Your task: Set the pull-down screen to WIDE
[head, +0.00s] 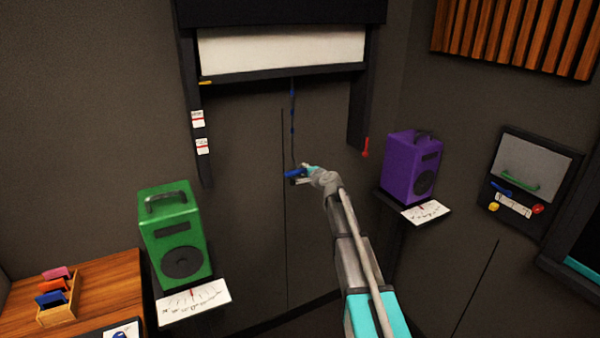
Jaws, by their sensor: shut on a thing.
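The pull-down screen (285,50) hangs high on the back wall, with a short white sheet showing above its dark bottom bar (285,75). A yellow pointer (205,82) sits at the bar's left end. Two white labels with red marks, an upper one (197,119) and a lower one (202,146), are on the left rail below the pointer; their words are too small to read. A dark cord with blue marks (292,112) hangs from the bar to a blue handle (294,174). My gripper (302,174) is shut on the blue handle, well below the bar.
A green speaker (171,232) stands on a shelf at left, and a purple speaker (412,167) on one at right. A control panel (527,180) is on the right wall. A red handle (366,147) is at the right rail's foot. Space below the screen is clear.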

